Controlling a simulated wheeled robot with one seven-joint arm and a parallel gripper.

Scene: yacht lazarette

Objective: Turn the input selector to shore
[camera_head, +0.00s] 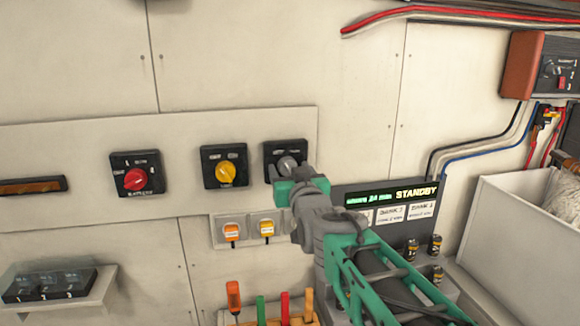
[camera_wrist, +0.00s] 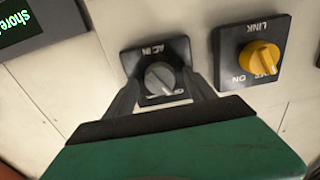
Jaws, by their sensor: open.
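The input selector (camera_head: 286,151) is a black square plate with a grey knob, the rightmost of three switches on the wall panel. In the wrist view the plate reads "AC IN" (camera_wrist: 153,49), upside down. Its grey knob (camera_wrist: 159,76) has a pale pointer line slanting toward the lower right of that view. The position labels are partly hidden or too small to read. My gripper (camera_head: 287,176) is in front of the selector. In the wrist view my gripper (camera_wrist: 162,88) is open, with one finger on each side of the knob; I cannot tell whether they touch it.
A yellow LINK switch (camera_head: 224,170) and a red switch (camera_head: 135,176) are to the left. A charger unit with a display (camera_head: 392,196) reading "STANDBY" stands close at right, behind my arm. Upright tools with coloured handles (camera_head: 233,297) are below.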

